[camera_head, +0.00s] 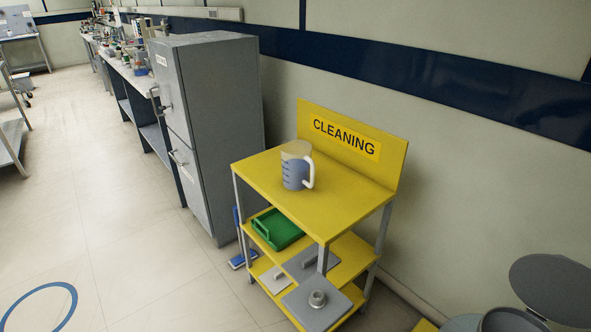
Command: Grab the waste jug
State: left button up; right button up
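A jug (296,170) with a white handle on its right side stands upright on the top shelf of a yellow cleaning cart (345,212). Its upper part looks clear or pale and its lower part is blue-grey; I take it as the waste jug. It stands near the back left of the shelf, with nothing touching it. Neither of my grippers shows in the head view.
A green tray (277,229) and grey lidded items (316,303) sit on the cart's lower shelves. A tall grey cabinet (215,120) stands behind to the left. Round bins (550,285) are at the lower right.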

aim_at(300, 169)
jog(key=i+j+z, duration=0.15)
jog(key=j, duration=0.65)
jog(key=i+j, duration=0.15)
jog(key=j, duration=0.25)
jog(key=i+j+z, duration=0.15)
jog(key=j, duration=0.3)
jog(key=i+j+z, duration=0.1)
jog(key=j, duration=0.3)
jog(key=i+j, duration=0.3)
jog(key=j+z, duration=0.05)
jog(key=j, duration=0.05)
